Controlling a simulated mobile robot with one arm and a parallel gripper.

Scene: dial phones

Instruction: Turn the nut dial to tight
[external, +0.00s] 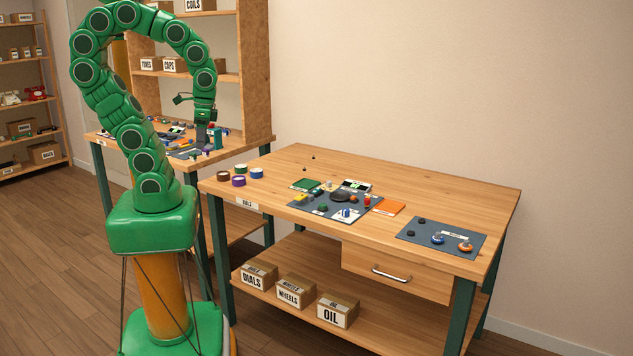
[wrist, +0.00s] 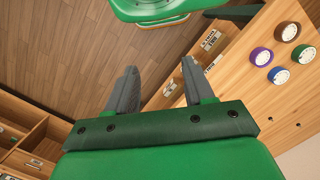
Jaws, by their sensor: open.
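No readable label shows which part is the nut dial or where tight is marked. On the dark mat (external: 408,233) at the right of the table are a blue knob-like part (external: 438,239) and an orange one (external: 465,247). Several loose round dials, including a purple one (external: 238,181) and a blue one (external: 256,174), lie at the left end. The wrist view shows these too, purple (wrist: 262,56) and blue (wrist: 279,75), at the upper right. My gripper (wrist: 160,78) is open and empty, fingers apart, away from all the dials. It hangs near the rear bench in the external view.
The wooden table (external: 300,232) also holds a middle mat (external: 300,206) crowded with small parts and an orange square (external: 389,206). A drawer (external: 400,270) and boxes (external: 338,309) are below. Another cluttered bench stands behind my arm. The table's back strip is mostly clear.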

